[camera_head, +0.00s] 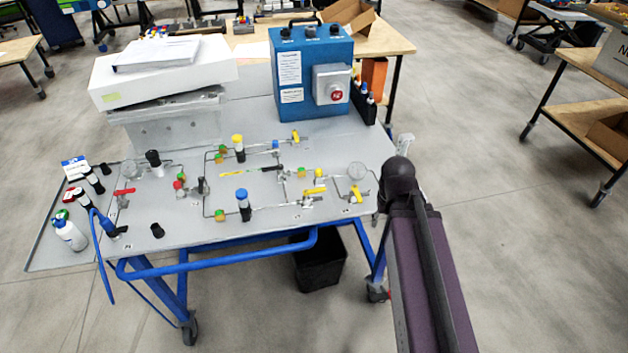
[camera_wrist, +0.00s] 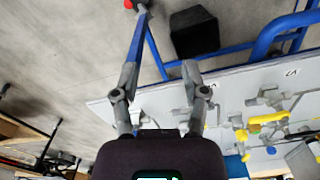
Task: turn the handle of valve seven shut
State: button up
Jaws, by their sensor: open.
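Several small valves sit on the grey panel (camera_head: 170,215) of the blue-framed cart. In the head view, one yellow lever (camera_head: 356,196) is near the panel's right edge, another yellow lever (camera_head: 309,198) is left of it, and a red lever (camera_head: 124,191) is at the left. In the wrist view, a yellow handle (camera_wrist: 268,118) shows at the right. My gripper (camera_wrist: 159,68) is open and empty, its fingers apart at the panel's edge, left of that handle and not touching it.
A blue box with a red button (camera_head: 312,75) stands at the panel's back. A white box (camera_head: 165,75) is at the back left. Thin pipes and upright knobs crowd the panel. A black bin (camera_head: 317,265) is under the cart.

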jog(key=shift+w+d, duration=0.15)
jog(key=shift+d, duration=0.3)
notch_tip(320, 180, up, 12)
jog(key=n+p, duration=1.2)
jog(key=n, duration=0.9)
send_over(319, 190)
jog(key=shift+w, duration=0.15)
jog(key=shift+f, duration=0.2)
notch_tip(319, 190, down, 14)
jog(key=b, duration=1.4)
jog(key=shift+r, duration=0.25)
